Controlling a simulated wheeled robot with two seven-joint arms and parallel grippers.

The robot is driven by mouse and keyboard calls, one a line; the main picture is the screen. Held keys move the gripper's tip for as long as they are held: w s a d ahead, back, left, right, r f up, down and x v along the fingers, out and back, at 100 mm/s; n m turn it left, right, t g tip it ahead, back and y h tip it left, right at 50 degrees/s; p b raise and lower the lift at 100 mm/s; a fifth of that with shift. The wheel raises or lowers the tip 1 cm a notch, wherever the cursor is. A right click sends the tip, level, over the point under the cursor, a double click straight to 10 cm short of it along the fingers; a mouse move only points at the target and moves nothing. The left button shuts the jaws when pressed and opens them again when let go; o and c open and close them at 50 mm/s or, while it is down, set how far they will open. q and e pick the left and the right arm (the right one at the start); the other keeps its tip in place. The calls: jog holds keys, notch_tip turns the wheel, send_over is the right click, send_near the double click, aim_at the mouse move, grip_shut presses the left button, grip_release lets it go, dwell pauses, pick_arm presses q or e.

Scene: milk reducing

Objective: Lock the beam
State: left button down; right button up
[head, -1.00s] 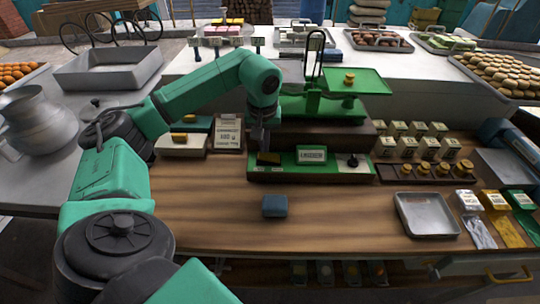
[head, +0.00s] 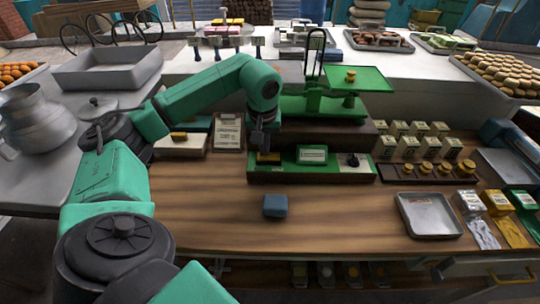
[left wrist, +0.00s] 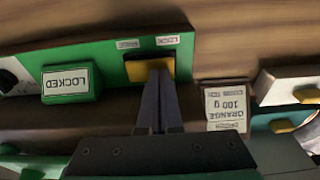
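The green balance scale (head: 320,106) stands on a dark block, with a weight on its right pan (head: 362,80). A green panel (head: 285,172) in front of it carries a yellow slider (head: 268,157) at its left end. In the left wrist view the slider (left wrist: 135,71) sits below two small labels, one reading LOCK (left wrist: 167,40). A green sign (left wrist: 72,83) beside it reads LOCKED. My left gripper (head: 262,150) is at the slider; its fingers (left wrist: 160,72) are close together, their tips overlapping the slider's face. Whether they press on it cannot be told. My right gripper is not in view.
A blue block (head: 275,206) lies on the open wooden counter in front of the panel. A metal tray (head: 428,214) is to the right. Brass weights (head: 427,168) stand in a rack right of the panel. An ORANGE 100 g card (left wrist: 226,108) is beside the panel.

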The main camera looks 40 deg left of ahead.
pick_arm(q)
notch_tip(320, 180, up, 7)
jog(key=p, duration=0.6)
dwell(0.5)
